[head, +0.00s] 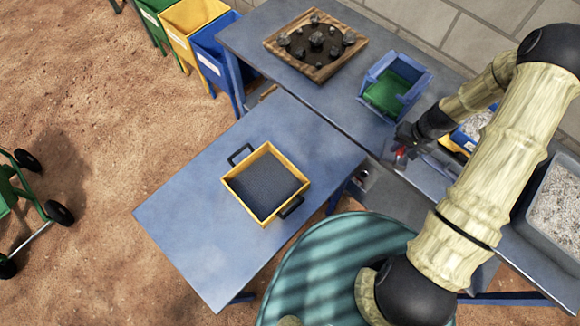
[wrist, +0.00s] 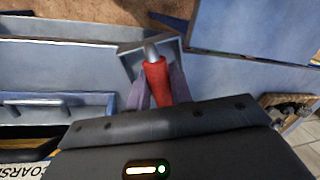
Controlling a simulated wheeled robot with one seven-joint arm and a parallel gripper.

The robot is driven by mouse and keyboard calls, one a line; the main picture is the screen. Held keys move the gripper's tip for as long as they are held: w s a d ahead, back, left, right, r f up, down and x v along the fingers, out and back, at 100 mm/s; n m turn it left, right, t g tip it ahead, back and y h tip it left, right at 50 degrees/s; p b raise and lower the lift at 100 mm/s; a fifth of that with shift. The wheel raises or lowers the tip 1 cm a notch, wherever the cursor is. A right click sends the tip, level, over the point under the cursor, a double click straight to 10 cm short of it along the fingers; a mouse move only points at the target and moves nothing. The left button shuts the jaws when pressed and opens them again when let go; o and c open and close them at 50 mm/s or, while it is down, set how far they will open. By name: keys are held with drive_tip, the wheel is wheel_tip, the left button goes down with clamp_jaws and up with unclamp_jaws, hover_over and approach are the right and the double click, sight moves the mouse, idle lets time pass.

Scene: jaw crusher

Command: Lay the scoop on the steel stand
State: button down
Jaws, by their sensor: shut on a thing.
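My gripper (head: 403,147) is shut on the red handle of the scoop (head: 400,157), near the wall-side bench. In the wrist view the gripper's fingers close on both sides of the red handle of the scoop (wrist: 157,82). A short grey metal neck points away from the handle. A grey open square shape (wrist: 133,60) lies beyond the neck; I cannot tell whether it is the scoop's pan or something below it. A small grey shape (head: 363,178) also shows in the head view beside the bench edge. I cannot pick out the steel stand with certainty.
A yellow-framed sieve (head: 232,193) with black handles sits on the front blue table (head: 190,215). A blue tray with a green bottom (head: 393,88) and a wooden tray of stones (head: 275,45) are on the back bench. A grey gravel tub (head: 530,215) stands at right.

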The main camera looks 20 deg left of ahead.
drive_tip(key=shift+r, duration=0.1)
drive_tip(key=s+a+r+m, duration=0.1)
drive_tip(key=s+a+r, duration=0.1)
drive_tip(key=a, duration=0.7)
drive_tip(key=s+a+r+m, duration=0.2)
drive_tip(key=s+a, duration=0.2)
drive_tip(key=a, duration=0.5)
drive_tip(key=s+a+r+m+t+p, duration=0.1)
drive_tip(key=s+a+r, duration=0.1)
drive_tip(key=a, duration=0.6)
drive_tip(key=shift+s+a+m, duration=0.3)
drive_tip(key=shift+s+a, duration=0.1)
drive_tip(key=shift+s, duration=0.2)
drive_tip(key=shift+r, duration=0.1)
drive_tip(key=d+b+x, duration=0.1)
drive_tip(key=b+x, duration=0.4)
drive_tip(key=x, duration=0.1)
drive_tip(key=shift+s+f+b, duration=0.2)
drive_tip(key=shift+b, duration=0.15)
drive_tip(key=b+x, duration=0.3)
drive_tip(key=shift+s+d+f, duration=0.15)
drive_tip(key=shift+d+f, duration=0.2)
drive_tip(key=shift+f, duration=0.15)
